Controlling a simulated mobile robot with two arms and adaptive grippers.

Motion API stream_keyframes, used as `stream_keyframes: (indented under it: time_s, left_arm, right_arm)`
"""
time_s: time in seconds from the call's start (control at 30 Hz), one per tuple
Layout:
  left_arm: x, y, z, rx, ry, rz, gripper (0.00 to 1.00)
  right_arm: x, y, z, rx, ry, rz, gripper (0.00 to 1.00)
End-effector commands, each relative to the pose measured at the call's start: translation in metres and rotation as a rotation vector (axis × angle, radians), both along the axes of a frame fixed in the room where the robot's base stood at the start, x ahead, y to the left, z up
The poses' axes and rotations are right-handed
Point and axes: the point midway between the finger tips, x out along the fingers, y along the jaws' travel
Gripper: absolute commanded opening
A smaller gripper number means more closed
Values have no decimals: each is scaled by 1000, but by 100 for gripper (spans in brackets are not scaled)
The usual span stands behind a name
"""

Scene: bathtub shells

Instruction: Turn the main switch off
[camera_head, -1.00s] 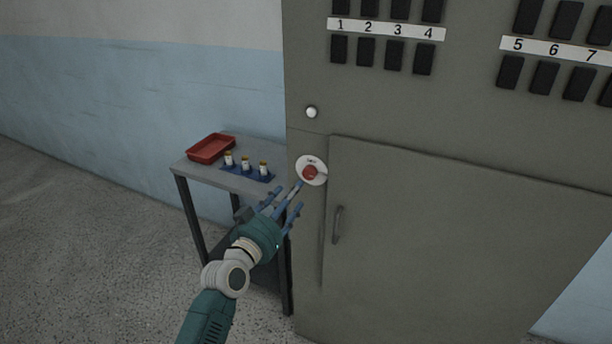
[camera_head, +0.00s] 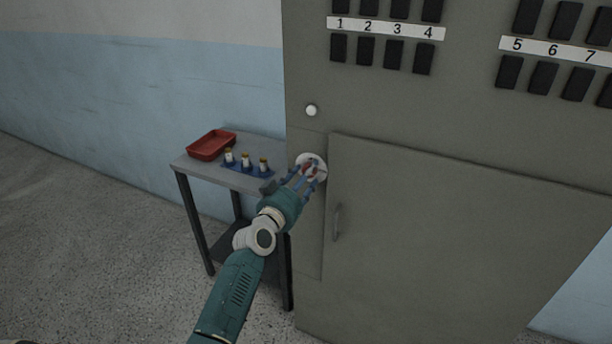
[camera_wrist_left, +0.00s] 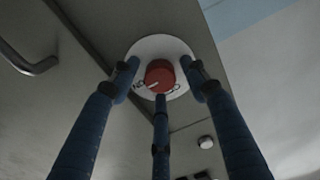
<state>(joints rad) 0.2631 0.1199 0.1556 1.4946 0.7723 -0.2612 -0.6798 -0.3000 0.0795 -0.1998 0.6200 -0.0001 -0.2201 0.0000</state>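The main switch is a red round knob (camera_wrist_left: 160,76) on a white round plate (camera_wrist_left: 178,45) on the grey cabinet. A light mark on the knob points to the lower left in the left wrist view, towards lettering that looks like "ON". In the head view the knob (camera_head: 309,169) is partly hidden by the fingers. My left gripper (camera_head: 307,175) is at the plate, its three blue fingers spread around the knob. In the left wrist view the fingers (camera_wrist_left: 160,85) are apart, with gaps to the knob; I see no clear grip. My right gripper is not in view.
The cabinet door (camera_head: 450,220) has a handle (camera_head: 337,222) right of the gripper. A white round lamp or button (camera_head: 311,111) is above the switch. A small table (camera_head: 181,166) at the left bears a red tray (camera_head: 211,146) and several small bottles in a blue rack (camera_head: 237,169).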

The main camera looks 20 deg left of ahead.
Motion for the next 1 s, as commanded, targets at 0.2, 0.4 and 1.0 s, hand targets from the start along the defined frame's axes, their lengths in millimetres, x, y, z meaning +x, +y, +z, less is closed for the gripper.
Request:
stream_keyframes:
  time_s: [0.2, 0.4, 1.0]
  left_arm:
    - [0, 0, 0, 0, 1, 0, 4]
    - [0, 0, -1, -10, 1, 0, 4]
    - [0, -1, -1, -403, 4, 0, 4]
  right_arm:
    - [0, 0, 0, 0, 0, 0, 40]
    - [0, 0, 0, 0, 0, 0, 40]
    - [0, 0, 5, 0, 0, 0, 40]
